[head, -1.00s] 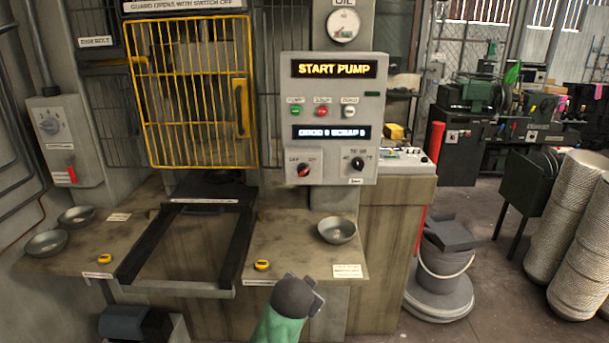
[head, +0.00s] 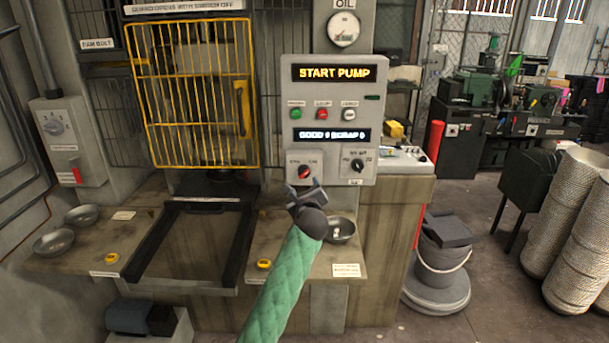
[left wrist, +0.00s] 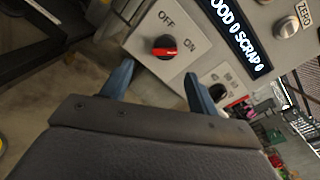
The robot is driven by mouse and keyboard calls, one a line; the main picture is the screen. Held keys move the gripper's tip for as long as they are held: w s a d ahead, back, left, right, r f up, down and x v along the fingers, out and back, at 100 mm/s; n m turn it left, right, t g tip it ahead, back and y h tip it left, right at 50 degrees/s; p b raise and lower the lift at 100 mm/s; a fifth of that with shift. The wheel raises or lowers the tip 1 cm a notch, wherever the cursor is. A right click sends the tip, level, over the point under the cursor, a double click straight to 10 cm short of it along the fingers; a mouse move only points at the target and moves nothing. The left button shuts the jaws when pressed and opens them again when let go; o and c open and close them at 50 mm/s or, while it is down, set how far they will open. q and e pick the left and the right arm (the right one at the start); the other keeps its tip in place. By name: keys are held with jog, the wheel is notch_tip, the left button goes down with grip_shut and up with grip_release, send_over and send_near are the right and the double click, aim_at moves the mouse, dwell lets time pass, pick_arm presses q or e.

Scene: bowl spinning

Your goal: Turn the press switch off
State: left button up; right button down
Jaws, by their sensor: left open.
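The press switch (head: 304,172) is a black rotary knob with a red bar, low on the left of the grey control panel, between the labels OFF and ON. In the left wrist view the knob (left wrist: 165,47) shows clearly, and its red bar appears to lie toward ON. My left gripper (head: 304,188) is open and empty, just below and in front of the switch. In the left wrist view its two blue-grey fingers (left wrist: 160,82) are spread, with the knob beyond and between them, apart from both. My right gripper is not in view.
The control panel (head: 335,87) reads START PUMP and has several buttons and a second knob (head: 357,166) to the right. A yellow cage door (head: 190,95) stands at left. A metal bowl (head: 341,231) sits on the bench behind my arm; two more bowls (head: 53,242) are at far left.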

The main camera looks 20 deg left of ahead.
aim_at(304, 174)
pick_arm(q)
jog(key=w+m+p, duration=0.1)
jog(key=w, duration=0.1)
jog(key=w+a+m+p, duration=0.1)
jog(key=w, duration=0.1)
jog(key=w+m, duration=0.2)
jog(key=shift+w+a+r+t+p, duration=0.15)
jog(key=shift+a+r+t+p, duration=0.25)
jog(key=shift+x, duration=0.8)
jog(key=shift+a+f, duration=0.1)
jog(key=shift+f, duration=0.05)
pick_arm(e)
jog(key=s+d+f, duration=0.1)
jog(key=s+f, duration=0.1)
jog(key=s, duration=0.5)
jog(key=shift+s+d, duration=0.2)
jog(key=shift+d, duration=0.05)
pick_arm(q)
jog(key=c, duration=0.9)
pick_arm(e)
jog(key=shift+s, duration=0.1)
